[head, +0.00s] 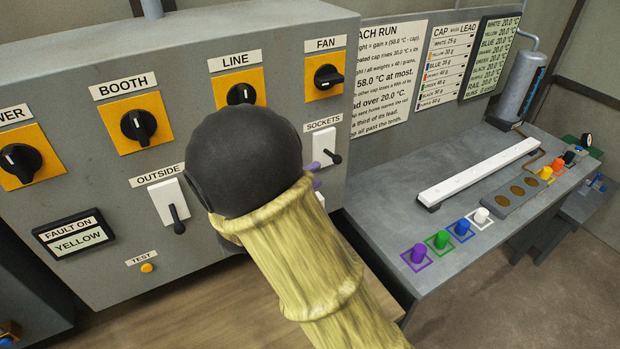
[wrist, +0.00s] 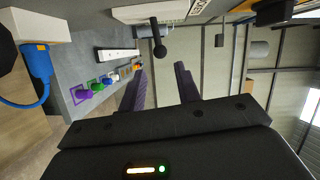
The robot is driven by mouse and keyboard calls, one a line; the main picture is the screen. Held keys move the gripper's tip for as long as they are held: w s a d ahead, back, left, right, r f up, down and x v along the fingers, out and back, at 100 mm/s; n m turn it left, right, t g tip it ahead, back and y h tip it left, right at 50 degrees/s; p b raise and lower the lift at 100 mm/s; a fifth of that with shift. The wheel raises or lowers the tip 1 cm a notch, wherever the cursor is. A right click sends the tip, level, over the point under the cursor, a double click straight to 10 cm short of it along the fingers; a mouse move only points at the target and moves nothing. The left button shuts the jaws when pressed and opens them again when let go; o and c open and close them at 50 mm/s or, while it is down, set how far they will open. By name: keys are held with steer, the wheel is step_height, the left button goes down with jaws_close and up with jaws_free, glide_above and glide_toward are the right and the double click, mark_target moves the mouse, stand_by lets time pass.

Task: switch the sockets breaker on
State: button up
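The sockets breaker (head: 321,143) is a white plate on the grey cabinet, below its SOCKETS label. Its black lever (head: 335,159) sticks out toward the lower right; I cannot tell its on or off position for certain. In the wrist view the ball-ended lever (wrist: 158,48) stands just beyond the fingertips, slightly left of the middle of the gap. My gripper (head: 314,175) has purple fingers, mostly hidden behind my dark wrist in the head view, just left of and below the lever. In the wrist view my gripper (wrist: 161,70) is open and empty, apart from the lever.
The outside breaker (head: 166,201) has its lever hanging down. Yellow-plated knobs for booth (head: 139,124), line and fan (head: 325,82) line the cabinet. A display (head: 74,236) reads FAULT ON YELLOW. A grey bench (head: 400,215) with colored caps stands at right. A blue cable (wrist: 38,68) shows at left.

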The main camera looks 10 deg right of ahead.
mark_target(334, 161)
steer(key=x, duration=0.7)
steer(key=shift+w+d+f+b, duration=0.1)
steer(key=shift+w+d+b, duration=0.1)
steer(key=shift+d+b, duration=0.1)
steer(key=c, duration=0.5)
